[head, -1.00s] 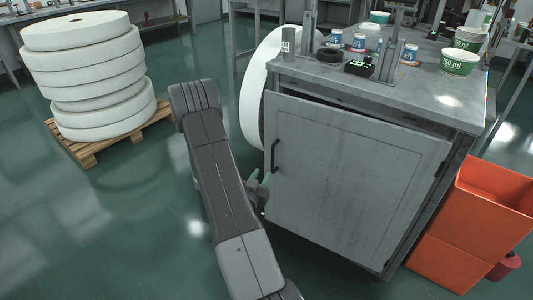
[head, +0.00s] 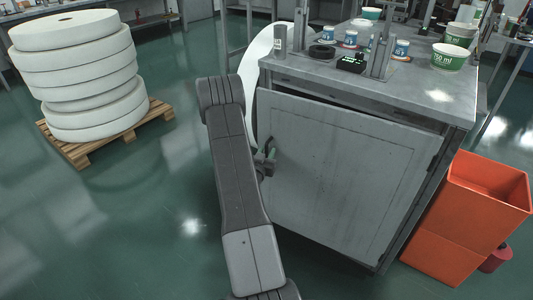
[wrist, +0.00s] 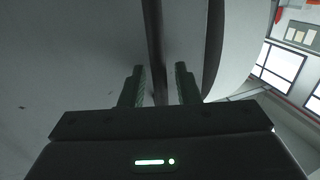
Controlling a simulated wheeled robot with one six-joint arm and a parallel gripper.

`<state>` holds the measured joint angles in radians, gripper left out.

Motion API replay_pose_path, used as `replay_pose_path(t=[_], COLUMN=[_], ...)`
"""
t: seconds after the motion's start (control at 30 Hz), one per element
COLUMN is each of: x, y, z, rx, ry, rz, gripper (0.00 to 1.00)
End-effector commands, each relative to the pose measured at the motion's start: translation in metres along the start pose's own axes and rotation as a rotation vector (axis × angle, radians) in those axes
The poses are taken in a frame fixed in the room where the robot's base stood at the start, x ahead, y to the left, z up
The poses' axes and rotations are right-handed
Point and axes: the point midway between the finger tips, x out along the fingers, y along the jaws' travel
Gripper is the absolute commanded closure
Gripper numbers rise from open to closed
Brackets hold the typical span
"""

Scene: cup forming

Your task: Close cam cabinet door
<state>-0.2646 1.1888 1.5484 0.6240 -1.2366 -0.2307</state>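The grey cabinet door (head: 345,180) stands ajar on the front of the metal cabinet, with its left edge out from the frame and a dark gap along the top. Its dark bar handle (head: 270,145) is near the left edge, partly hidden by my gripper (head: 265,161). In the wrist view my gripper (wrist: 160,84) has its two fingers apart, one on each side of a dark upright bar, which looks like the handle (wrist: 154,40). I cannot tell whether a finger touches it. The door face (wrist: 70,60) fills the left of that view.
Cups, small jars and a black device (head: 351,64) stand on the cabinet top (head: 420,90). A large white roll (head: 262,75) is behind the cabinet's left side. Orange bins (head: 470,205) stand at right. White rolls on a pallet (head: 75,150) are at left, with clear floor between.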

Motion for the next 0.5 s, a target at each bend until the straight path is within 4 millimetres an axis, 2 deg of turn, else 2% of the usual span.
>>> replay_pose_path(t=[0.07,0.2,0.4,0.5], x=[-0.0002,-0.0003,0.0,0.007], y=[0.0001,0.0001,0.0002,0.0015], z=[0.0,0.0,0.0001,0.0012], rx=[0.0,0.0,0.001,0.001], ry=[0.0,0.0,0.0,0.003], rz=[0.0,0.0,0.001,0.015], gripper=[0.73,1.0,1.0,1.0])
